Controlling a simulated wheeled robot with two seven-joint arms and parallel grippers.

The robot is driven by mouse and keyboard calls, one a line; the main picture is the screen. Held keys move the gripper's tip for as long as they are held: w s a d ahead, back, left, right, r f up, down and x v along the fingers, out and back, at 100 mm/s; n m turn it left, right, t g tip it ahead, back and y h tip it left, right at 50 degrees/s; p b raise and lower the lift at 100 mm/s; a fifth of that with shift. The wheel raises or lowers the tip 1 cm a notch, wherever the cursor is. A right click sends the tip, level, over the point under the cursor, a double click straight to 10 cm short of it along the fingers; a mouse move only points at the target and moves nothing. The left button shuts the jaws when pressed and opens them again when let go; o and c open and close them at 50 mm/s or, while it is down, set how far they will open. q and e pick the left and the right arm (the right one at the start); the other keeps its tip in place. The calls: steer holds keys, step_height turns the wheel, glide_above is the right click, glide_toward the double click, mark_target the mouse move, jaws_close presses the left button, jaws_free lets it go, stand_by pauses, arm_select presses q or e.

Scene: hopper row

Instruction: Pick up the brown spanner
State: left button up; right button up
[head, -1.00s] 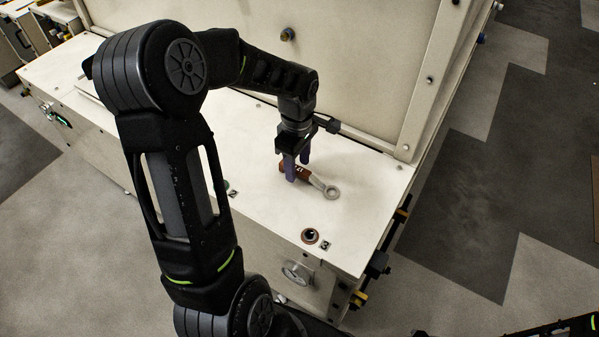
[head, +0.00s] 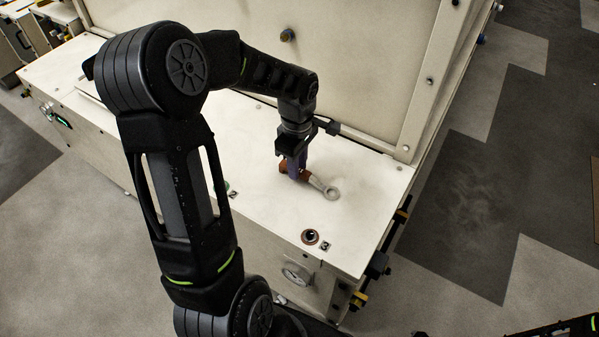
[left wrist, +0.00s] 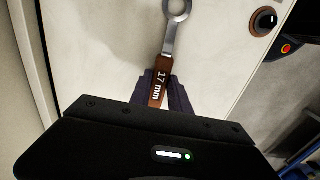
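The brown spanner (head: 317,182) lies on the pale top of the cabinet (head: 262,205). It has a brown handle and a grey metal shaft with a ring end. In the left wrist view the spanner (left wrist: 168,58) has "17 mm" printed on its handle, and the ring points away from me. My left gripper (head: 294,174) has its purple fingers closed on the brown handle. In the left wrist view the fingers of this gripper (left wrist: 162,88) press against both sides of the handle. The handle's near end is hidden by the gripper body. My right gripper is not in view.
An upright pale panel (head: 330,60) stands behind the cabinet top. A round dark knob with a brown ring (head: 310,236) sits near the front right corner. A gauge (head: 297,273) is on the front face. The top around the spanner's ring is clear.

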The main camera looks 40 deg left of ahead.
arm_select(q)
jaws_close()
steer(key=shift+r, duration=0.1)
step_height(320, 180, up, 10)
steer(key=p, duration=0.1)
stand_by(0.6)
stand_by(0.4)
jaws_free()
jaws_close()
